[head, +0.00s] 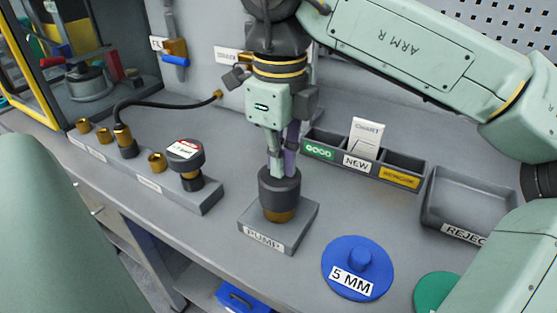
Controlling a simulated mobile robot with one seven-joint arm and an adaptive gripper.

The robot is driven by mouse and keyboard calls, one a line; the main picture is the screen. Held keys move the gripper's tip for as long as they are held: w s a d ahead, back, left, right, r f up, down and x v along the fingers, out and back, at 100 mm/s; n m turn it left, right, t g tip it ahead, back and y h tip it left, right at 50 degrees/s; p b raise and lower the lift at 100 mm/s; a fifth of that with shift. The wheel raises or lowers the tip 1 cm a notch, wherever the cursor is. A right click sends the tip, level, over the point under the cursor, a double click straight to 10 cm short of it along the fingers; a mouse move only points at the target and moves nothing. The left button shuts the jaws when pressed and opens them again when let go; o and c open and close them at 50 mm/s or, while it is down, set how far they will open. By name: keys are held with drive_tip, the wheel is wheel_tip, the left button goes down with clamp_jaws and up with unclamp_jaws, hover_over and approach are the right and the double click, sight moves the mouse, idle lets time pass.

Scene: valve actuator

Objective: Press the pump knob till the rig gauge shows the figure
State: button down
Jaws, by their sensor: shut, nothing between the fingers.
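The pump (279,191) is a dark round knob on a brass collar, standing on a grey block labelled PUMP (264,239). My gripper (275,170) points down over the knob, with its shut fingertips at or just above the knob's top. I cannot tell whether they touch it. A dark round gauge-like part (186,154) with a white and red label stands on the grey rail to the left. Its figure is too small to read, and I cannot tell if it is the rig gauge.
Brass fittings and a black hose (150,101) run along the rail at left. A REJECT bin (468,200) stands right. A blue 5 MM disc (358,268) and a green disc (440,291) lie at the front.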

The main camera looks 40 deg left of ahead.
drive_tip(key=shift+f+b, duration=0.9)
drive_tip(key=shift+f, duration=0.5)
drive_tip(key=shift+r+p, duration=3)
drive_tip(key=shift+r, duration=0.65)
drive_tip(key=shift+s+f, duration=0.1)
